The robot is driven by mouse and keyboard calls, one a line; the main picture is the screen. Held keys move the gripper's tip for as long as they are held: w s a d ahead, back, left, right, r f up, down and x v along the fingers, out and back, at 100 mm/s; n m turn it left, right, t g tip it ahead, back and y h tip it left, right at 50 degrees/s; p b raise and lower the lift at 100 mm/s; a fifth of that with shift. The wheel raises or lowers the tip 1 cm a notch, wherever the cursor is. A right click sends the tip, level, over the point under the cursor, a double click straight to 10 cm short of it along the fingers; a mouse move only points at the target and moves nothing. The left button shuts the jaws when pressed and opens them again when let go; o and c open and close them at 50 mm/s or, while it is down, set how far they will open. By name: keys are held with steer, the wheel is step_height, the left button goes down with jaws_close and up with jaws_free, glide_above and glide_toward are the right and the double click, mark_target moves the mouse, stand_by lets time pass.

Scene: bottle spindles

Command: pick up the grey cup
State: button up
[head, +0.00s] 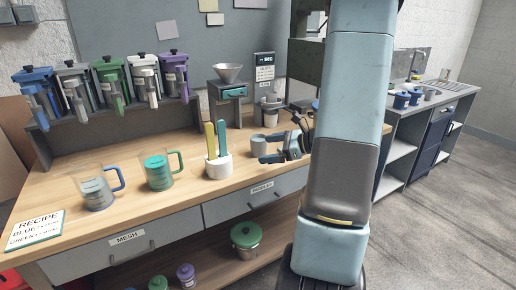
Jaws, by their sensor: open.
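A small grey cup (258,145) appears on the wooden bench at the tips of my gripper (268,148). My gripper reaches in from the right with its jaws open, and its fingers partly cover the cup. I cannot tell whether they touch it. Another small grey cup-like thing (270,119) stands just behind, below a stand with a dark sign.
A white holder (218,167) with yellow and teal handles stands left of my gripper. Clear jugs with green (159,169) and blue (97,192) handles stand further left. A funnel stand (229,92) is behind. The bench front is mostly clear.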

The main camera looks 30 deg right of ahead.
mark_target(266, 149)
steer(key=d+f+m+t+h, duration=0.35)
steer(key=d+f+m, duration=0.2)
steer(key=d, duration=0.45)
steer(key=shift+m, duration=0.45)
steer(key=x, duration=0.8)
steer(key=shift+w+r, duration=0.15)
steer(key=shift+t, duration=0.25)
steer(key=shift+r+x, duration=0.15)
steer(key=shift+x, duration=1.3)
steer(key=shift+r+x, duration=0.15)
steer(key=shift+x, duration=1.3)
steer(key=shift+c, duration=0.3)
steer(key=c, duration=1.1)
